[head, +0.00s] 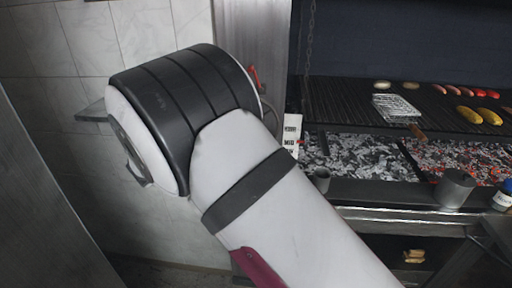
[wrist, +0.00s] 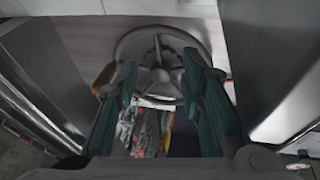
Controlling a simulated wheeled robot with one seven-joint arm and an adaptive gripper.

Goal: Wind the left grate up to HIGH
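A grey spoked handwheel (wrist: 163,34) is ahead of my gripper in the wrist view, with a brown handle knob (wrist: 105,76) at its left. My gripper (wrist: 159,66) is open, its green-padded fingers apart in front of the wheel's hub and lower part. The knob lies just outside the left finger; contact cannot be told. In the head view my arm hides the gripper and most of the wheel area. The left grate (head: 342,97) is a dark barred rack above grey coals. A white label strip (head: 292,129) with a small red pointer (head: 300,142) stands at its left; its words are unreadable.
A wire basket (head: 396,108), sausages and corn (head: 468,115) lie on the grates. Glowing coals (head: 460,160) are at right. Metal panels flank the gripper; a chain (head: 310,40) hangs at left.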

